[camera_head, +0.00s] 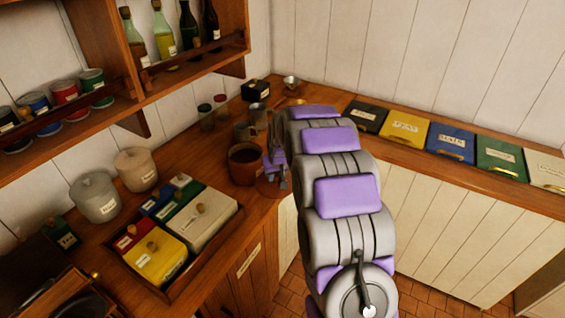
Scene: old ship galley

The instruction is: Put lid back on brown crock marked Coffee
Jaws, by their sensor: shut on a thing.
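A brown crock (244,168) stands without a lid on the wooden counter, near the inner corner. Its dark inside shows from above, and a pale label on its front is too small to read. My gripper (279,178) is just to the right of the crock, pointing down. It is shut on a reddish-brown round lid (267,189), which shows beneath the fingers by the counter's edge. The lid appears apart from the crock's rim. The arm hides part of the lid and the counter behind it; the exact grip on the knob is too small to see.
A grey crock (97,198) and a beige crock (136,169), both lidded, stand at left. A wooden tray (209,252) of coloured tins fills the front counter. A metal mug (257,115) and jars stand behind. Coloured bins (451,142) line the right counter.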

